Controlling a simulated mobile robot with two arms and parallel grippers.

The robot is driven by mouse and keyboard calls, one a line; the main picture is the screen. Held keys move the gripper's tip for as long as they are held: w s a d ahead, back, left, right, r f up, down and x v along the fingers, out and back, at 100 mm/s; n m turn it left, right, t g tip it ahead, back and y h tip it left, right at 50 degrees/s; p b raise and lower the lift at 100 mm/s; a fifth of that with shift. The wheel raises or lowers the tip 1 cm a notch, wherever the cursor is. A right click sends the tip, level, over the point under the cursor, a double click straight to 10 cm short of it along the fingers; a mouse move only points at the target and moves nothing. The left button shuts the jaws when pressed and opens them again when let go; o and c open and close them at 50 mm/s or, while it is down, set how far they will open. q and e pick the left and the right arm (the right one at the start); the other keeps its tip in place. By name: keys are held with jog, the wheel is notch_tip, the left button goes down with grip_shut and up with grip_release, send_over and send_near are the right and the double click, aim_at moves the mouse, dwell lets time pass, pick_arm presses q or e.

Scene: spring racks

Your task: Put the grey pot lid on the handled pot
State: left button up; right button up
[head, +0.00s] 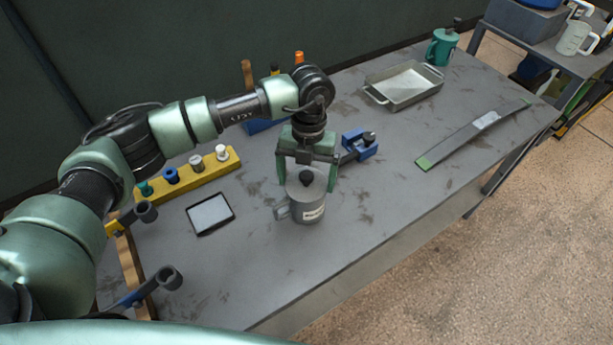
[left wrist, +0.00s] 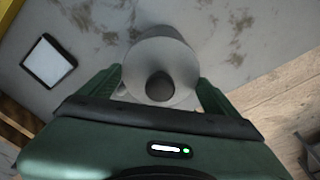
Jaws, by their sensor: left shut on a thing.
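The grey pot lid (head: 299,186) has a black knob and sits level at the mouth of the handled pot (head: 303,211). The pot is grey, upright, with a pale label and a handle on its left side. I cannot tell whether the lid rests on the rim or hovers just above it. My left gripper (head: 307,186) points down and is shut on the lid, one green finger on each side. My right gripper is not in view.
A dark-framed white panel (head: 210,213) and a yellow rack with several pegs (head: 190,182) lie left of the pot. A blue clamp (head: 359,145) is close behind it. A grey tray (head: 404,86), a teal lidded pot (head: 441,48) and a long grey strip (head: 470,138) lie farther right.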

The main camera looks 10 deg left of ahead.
aim_at(307, 175)
pick_arm(q)
jog(key=shift+f+b, duration=0.35)
jog(key=shift+b, duration=0.05)
dwell(0.4)
jog(key=o, duration=1.1)
jog(key=shift+r, duration=0.1)
jog(key=shift+r+p, duration=2.35)
jog(key=shift+r, duration=1.65)
